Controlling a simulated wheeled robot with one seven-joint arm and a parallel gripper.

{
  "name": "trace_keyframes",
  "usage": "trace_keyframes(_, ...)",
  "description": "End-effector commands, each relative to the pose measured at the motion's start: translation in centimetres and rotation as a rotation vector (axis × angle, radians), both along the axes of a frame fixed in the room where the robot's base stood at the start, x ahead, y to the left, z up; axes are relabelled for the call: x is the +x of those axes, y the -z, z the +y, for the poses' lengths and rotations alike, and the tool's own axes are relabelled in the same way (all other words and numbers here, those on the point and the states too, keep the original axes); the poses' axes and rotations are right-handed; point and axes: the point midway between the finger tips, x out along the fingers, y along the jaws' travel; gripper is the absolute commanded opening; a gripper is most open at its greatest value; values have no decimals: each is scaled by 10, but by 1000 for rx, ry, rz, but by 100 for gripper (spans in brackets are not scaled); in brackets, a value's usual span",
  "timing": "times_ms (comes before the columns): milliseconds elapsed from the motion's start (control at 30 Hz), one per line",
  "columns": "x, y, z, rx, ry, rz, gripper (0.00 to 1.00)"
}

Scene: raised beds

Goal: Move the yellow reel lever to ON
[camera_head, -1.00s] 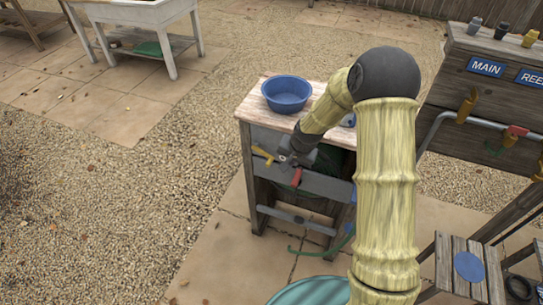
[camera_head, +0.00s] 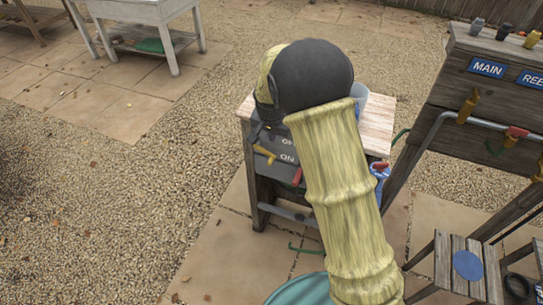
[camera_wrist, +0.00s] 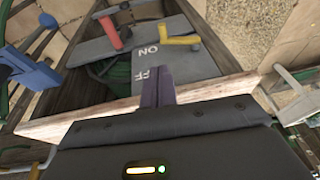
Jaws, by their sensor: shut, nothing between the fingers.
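The yellow lever (camera_head: 264,153) sits on the grey front panel of a wooden stand, left of its ON lettering. In the wrist view the yellow lever (camera_wrist: 181,41) lies beyond my fingertips, its handle pointing toward the ON lettering (camera_wrist: 146,50). The OFF lettering, partly covered, is nearer my fingers. My gripper (camera_wrist: 158,86) is shut and empty, over the stand's near edge and apart from the lever. In the head view my arm mostly hides it.
The wooden stand top (camera_head: 376,122) is beside my arm. A post board with a MAIN sign (camera_head: 487,68), pipe and taps is at right. A slatted stool (camera_head: 458,270) stands at lower right. Gravel is open at left. A blue tool (camera_wrist: 30,68) hangs left in the wrist view.

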Motion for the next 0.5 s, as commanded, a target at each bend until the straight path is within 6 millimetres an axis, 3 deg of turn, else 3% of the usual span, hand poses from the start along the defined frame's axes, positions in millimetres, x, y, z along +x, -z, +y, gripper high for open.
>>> trace_keyframes(267, 2, 11, 0, -1, -1, 4, 0)
trace_keyframes(500, 14, 45, -4, -3, 4, 4, 0)
